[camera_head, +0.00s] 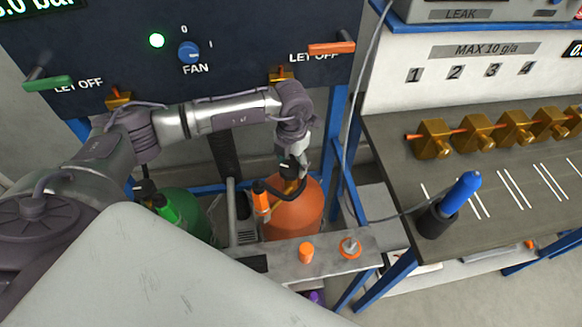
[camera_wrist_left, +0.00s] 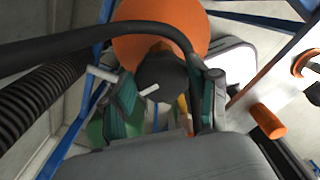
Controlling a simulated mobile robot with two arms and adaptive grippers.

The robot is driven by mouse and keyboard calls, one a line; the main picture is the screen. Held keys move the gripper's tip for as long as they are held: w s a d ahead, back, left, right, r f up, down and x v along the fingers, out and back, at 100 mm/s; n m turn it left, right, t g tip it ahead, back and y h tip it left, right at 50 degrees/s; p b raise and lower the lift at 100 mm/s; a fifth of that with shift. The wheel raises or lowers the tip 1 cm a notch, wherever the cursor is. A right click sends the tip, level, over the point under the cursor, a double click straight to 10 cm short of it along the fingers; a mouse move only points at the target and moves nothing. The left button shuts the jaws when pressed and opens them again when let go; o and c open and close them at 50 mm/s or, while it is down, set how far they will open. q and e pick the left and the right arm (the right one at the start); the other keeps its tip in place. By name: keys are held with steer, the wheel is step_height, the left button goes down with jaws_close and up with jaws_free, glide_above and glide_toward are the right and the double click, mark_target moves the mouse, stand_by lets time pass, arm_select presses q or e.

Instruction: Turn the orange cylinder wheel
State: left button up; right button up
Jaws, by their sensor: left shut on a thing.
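The orange cylinder (camera_head: 292,217) stands upright in the stand under the dark panel, and its rounded top also shows in the wrist view (camera_wrist_left: 185,18). Its black wheel (camera_wrist_left: 165,75) sits on the valve on top. My left gripper (camera_head: 295,163) reaches down over the valve from above. In the wrist view the fingers of my left gripper (camera_wrist_left: 165,95) lie on either side of the wheel and are shut on it. The arm and fingers partly hide the wheel in the head view. My right gripper is not in view.
A green cylinder (camera_head: 188,212) stands to the left. A black hose (camera_wrist_left: 100,38) runs close past the fingers. The stand's grey ledge (camera_head: 330,262) carries an orange knob (camera_head: 306,252). At right is a workbench (camera_head: 395,140) with brass valves and a blue-handled tool (camera_head: 461,192).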

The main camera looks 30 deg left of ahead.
arm_select(q)
steer(key=m+b, duration=0.2)
steer(key=m, duration=0.1)
steer(key=m+b, duration=0.3)
steer(key=shift+d+f, duration=0.15)
steer(key=shift+f, duration=0.05)
steer(key=m+b, duration=0.3)
steer(key=shift+s+d+m, duration=0.1)
steer(key=shift+m, duration=0.2)
steer(key=shift+s+r+m+b, duration=0.1)
steer(key=shift+r+m+b, duration=0.05)
steer(key=shift+m+b, duration=0.85)
steer(key=shift+r, duration=0.1)
steer(key=o, duration=1.2)
steer(key=shift+c, duration=0.2)
